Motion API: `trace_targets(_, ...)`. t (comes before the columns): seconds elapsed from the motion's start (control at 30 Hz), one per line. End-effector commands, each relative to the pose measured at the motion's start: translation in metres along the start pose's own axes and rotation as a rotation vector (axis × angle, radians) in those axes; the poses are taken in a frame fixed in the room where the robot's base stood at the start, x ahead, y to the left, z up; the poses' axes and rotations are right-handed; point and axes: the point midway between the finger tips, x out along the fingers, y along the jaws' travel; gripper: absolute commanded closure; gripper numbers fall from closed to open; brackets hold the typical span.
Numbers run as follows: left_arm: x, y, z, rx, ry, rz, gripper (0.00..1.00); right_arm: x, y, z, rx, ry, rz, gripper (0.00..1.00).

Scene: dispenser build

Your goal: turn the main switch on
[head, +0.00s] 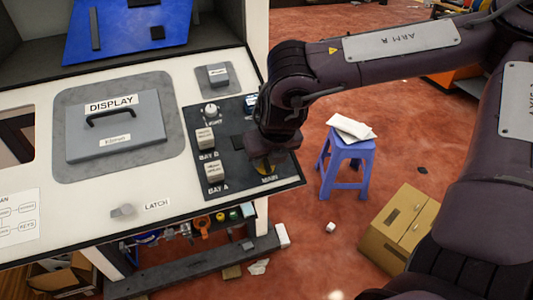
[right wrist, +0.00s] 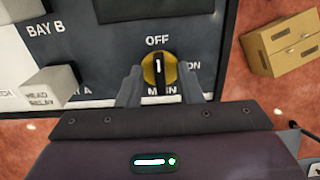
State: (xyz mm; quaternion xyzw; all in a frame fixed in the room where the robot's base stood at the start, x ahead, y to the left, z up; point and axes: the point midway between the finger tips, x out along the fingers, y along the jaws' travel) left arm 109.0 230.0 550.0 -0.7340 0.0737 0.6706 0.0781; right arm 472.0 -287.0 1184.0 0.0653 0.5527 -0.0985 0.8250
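The main switch (right wrist: 158,72) is a round yellow knob with a black grip on a dark panel (right wrist: 100,50). Its white mark stands upright, toward the word OFF; ON is printed at its right, partly covered. My right gripper (right wrist: 160,88) is open, with one finger on each side of the knob. I cannot tell whether the fingers touch it. In the head view my right gripper (head: 268,158) is over the panel's right part, above the MAIN label, and hides most of the switch. My left gripper is not in view.
Left of the switch are the BAY A block (head: 214,172) and BAY B block (head: 205,138), with a round white knob (head: 211,110) behind. A lidded DISPLAY plate (head: 110,125) and a latch knob (head: 123,211) are farther left. A blue stool (head: 345,160) and cardboard box (head: 400,228) stand on the floor.

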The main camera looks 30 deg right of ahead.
Motion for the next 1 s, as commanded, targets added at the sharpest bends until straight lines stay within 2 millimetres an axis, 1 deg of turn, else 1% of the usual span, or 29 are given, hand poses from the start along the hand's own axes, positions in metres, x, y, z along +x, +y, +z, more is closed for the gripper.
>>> trace_targets(0.27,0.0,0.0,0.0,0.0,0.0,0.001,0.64,0.002,0.0,0.0,0.0,0.0,0.0,0.67)
trace_targets(0.37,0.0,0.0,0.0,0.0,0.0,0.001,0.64,0.002,0.0,0.0,0.0,0.0,0.0,0.78)
trace_targets(0.53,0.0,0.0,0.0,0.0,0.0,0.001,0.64,0.002,0.0,0.0,0.0,0.0,0.0,1.0)
trace_targets(0.77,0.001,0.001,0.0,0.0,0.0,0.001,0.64,0.002,0.0,0.0,0.004,-0.001,0.0,1.0)
trace_targets(0.87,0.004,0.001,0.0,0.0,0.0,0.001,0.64,0.003,0.0,0.0,0.02,-0.002,0.0,1.0)
trace_targets(1.0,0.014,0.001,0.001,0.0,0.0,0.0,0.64,0.004,0.0,-0.001,0.067,-0.004,0.0,1.0)
